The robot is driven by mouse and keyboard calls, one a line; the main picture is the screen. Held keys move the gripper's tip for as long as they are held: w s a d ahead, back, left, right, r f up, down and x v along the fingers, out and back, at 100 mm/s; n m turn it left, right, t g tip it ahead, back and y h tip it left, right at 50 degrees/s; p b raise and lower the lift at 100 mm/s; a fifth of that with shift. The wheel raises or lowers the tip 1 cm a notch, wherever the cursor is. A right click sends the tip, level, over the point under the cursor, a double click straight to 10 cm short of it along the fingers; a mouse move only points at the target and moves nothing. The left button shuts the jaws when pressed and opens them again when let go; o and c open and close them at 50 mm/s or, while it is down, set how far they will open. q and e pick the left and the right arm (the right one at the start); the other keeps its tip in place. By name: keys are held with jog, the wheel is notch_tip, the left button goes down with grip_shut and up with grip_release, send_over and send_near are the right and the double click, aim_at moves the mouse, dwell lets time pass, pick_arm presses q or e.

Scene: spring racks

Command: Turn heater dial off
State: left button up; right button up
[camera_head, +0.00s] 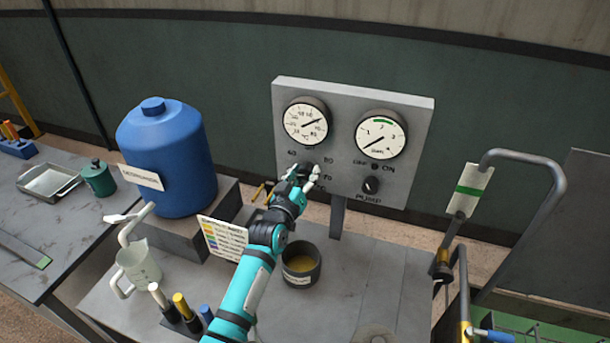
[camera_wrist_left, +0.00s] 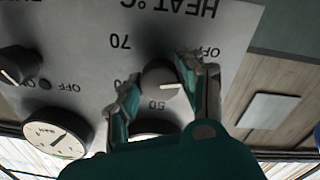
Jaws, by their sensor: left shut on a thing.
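The grey control panel (camera_head: 348,110) stands upright at the back of the bench. My left gripper (camera_head: 303,180) reaches up to the panel's lower left, below the left gauge, and largely hides the heater dial there. In the left wrist view, my left gripper (camera_wrist_left: 163,90) is shut with one finger on each side of the round grey heater dial (camera_wrist_left: 155,76). The dial's white mark points to the right in that upside-down view. Markings 70, 50 and a partly covered OFF show around it, under the HEAT °C lettering. My right gripper is not in view.
The pump knob (camera_head: 371,185) sits right of the heater dial, below the right gauge (camera_head: 381,134). A blue drum (camera_head: 168,155) and a jug (camera_head: 138,268) stand to the left.

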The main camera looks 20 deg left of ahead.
pick_arm(q)
jog(key=shift+f+n, duration=0.2)
jog(key=shift+n, duration=1.2)
jog(key=shift+d+n, duration=0.1)
jog(key=shift+n, duration=0.2)
jog(key=o, duration=1.2)
jog(key=shift+r, duration=0.1)
jog(key=s, duration=1.2)
jog(key=shift+a, duration=0.4)
